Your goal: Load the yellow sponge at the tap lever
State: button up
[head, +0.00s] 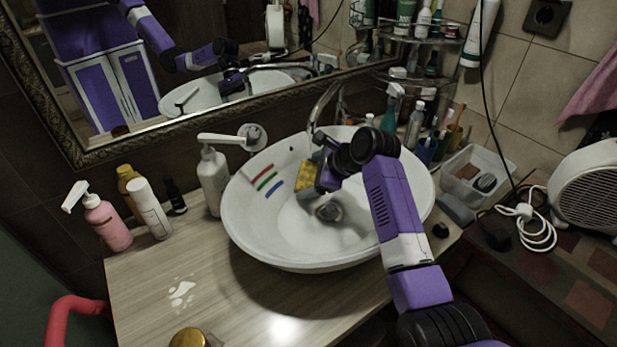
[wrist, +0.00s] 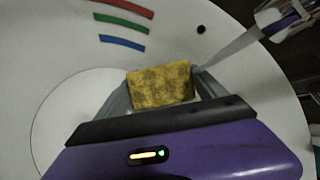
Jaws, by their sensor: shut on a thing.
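The yellow sponge (head: 306,178) is inside the white basin (head: 250,225), above its floor, left of the drain. My gripper (head: 318,177) reaches in from the right and is shut on it. In the wrist view the sponge (wrist: 160,85) sits between both fingers, its face mottled with dark patches. The chrome tap (head: 322,100) arches over the back of the basin. In the wrist view a pale grey streak (wrist: 235,50), apparently water, runs from the tap's mouth to the sponge's right corner. A round pale fitting (head: 253,137) is on the wall; I cannot tell whether it is the lever.
Red, green and blue stripes (head: 266,181) mark the basin's left inner wall. A white pump bottle (head: 213,178) stands close on the left, with a pink bottle (head: 106,224) farther left. A cup of brushes (head: 427,150) and a clear tub (head: 475,178) stand right. The front-left counter is mostly clear.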

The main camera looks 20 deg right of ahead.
jog(key=shift+s+d+r+p, duration=0.1)
jog(key=shift+s+p, duration=1.4)
jog(key=shift+p, duration=0.2)
jog(key=shift+s+d+r+p, duration=0.1)
jog(key=shift+s+p, duration=1.35)
jog(key=shift+p, duration=0.2)
jog(key=shift+s+f+p, duration=0.1)
jog(key=shift+s+p, duration=0.7)
jog(key=shift+s, duration=0.05)
jog(key=shift+s+f, duration=0.1)
jog(key=shift+s, duration=0.05)
jog(key=s+r+p, duration=0.1)
jog(key=p, duration=0.2)
jog(key=shift+s+d+r+p, duration=0.1)
jog(key=shift+s+r+p, duration=0.2)
jog(key=shift+s+r, duration=0.1)
jog(key=shift+s+d+r, duration=0.1)
jog(key=shift+s+r, duration=0.45)
jog(key=shift+s, duration=0.25)
jog(key=shift+s+r, duration=0.55)
jog(key=shift+s, duration=0.25)
